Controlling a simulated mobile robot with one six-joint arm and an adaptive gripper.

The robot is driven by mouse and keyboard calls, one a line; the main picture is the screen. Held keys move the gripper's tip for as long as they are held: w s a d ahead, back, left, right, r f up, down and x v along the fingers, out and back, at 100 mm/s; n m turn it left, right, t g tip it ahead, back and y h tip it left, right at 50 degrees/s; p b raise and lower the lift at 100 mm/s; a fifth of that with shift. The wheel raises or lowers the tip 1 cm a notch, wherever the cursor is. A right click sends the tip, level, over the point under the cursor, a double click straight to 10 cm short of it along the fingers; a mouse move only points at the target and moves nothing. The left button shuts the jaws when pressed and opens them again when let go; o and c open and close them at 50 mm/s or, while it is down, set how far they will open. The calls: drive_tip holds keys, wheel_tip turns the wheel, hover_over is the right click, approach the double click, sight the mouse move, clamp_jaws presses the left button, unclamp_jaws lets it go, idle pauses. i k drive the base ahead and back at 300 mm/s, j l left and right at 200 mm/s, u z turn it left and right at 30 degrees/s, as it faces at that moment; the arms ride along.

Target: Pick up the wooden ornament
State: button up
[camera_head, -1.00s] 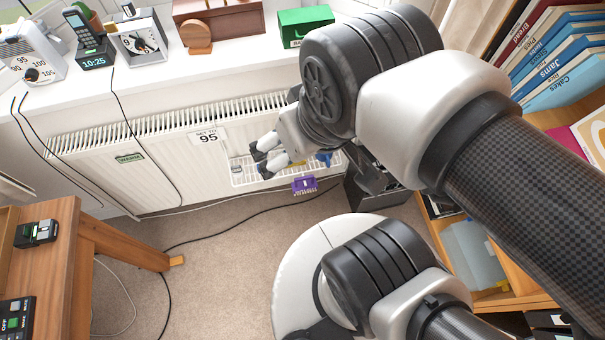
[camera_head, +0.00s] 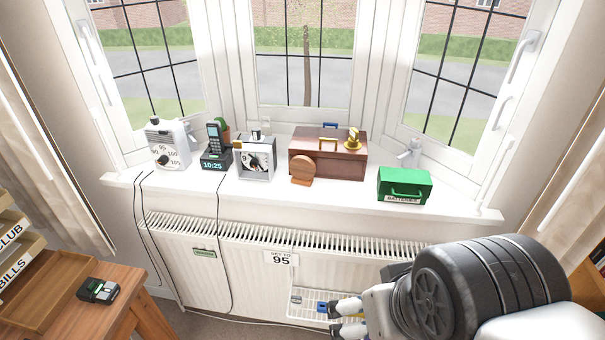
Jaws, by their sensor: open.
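The wooden ornament (camera_head: 302,168) is a round brown disc on a small flat foot. It stands upright on the white window sill, in front of the left part of a dark brown wooden box (camera_head: 345,162). My gripper (camera_head: 332,319) is open, with its fingers pointing left. It is at the lower right of the view, below the sill and in front of the radiator. It is well apart from the ornament, and nothing shows between its fingers.
A green box (camera_head: 404,184) sits right of the ornament on the sill. A white cube with a dial (camera_head: 256,160), a phone on a clock base (camera_head: 215,150) and a white dial device (camera_head: 168,145) stand left. The radiator (camera_head: 235,270) is below, with a wire tray (camera_head: 308,304).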

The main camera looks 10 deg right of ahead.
sight(302, 168)
drive_tip(key=i+j, duration=0.25)
drive_tip(key=i, duration=0.25)
drive_tip(key=i+j, duration=0.2)
drive_tip(key=i, duration=0.25)
drive_tip(key=i+j, duration=0.25)
drive_tip(key=i, duration=0.25)
